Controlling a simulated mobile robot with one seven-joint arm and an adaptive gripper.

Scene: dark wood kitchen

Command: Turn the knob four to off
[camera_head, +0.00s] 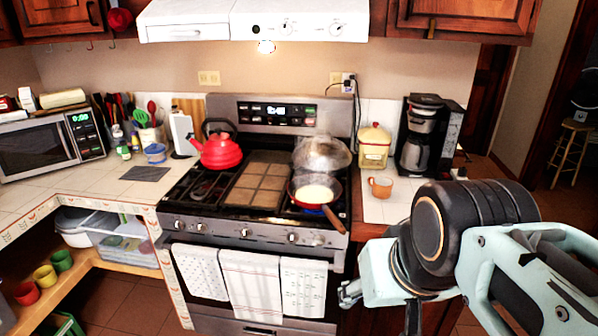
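The stove (250,170) stands against the back wall with a row of several knobs along its front panel. The fourth knob from the left (292,237) sits below the front right burner; its exact setting is too small to read. A red pan (315,192) with pale contents sits on that burner, its wooden handle toward the front right, with a blue glow under it. My gripper (348,293) is at the lower right, in front of the stove and below and right of the knobs, apart from them. Its fingers are small and partly hidden, so open or shut is unclear.
A red kettle (220,151) and a steaming, shiny pot (321,153) stand on the stove. Towels (250,285) hang from the oven handle. A cup (380,187) and coffee maker (420,135) stand on the right counter. My arm covers the lower right.

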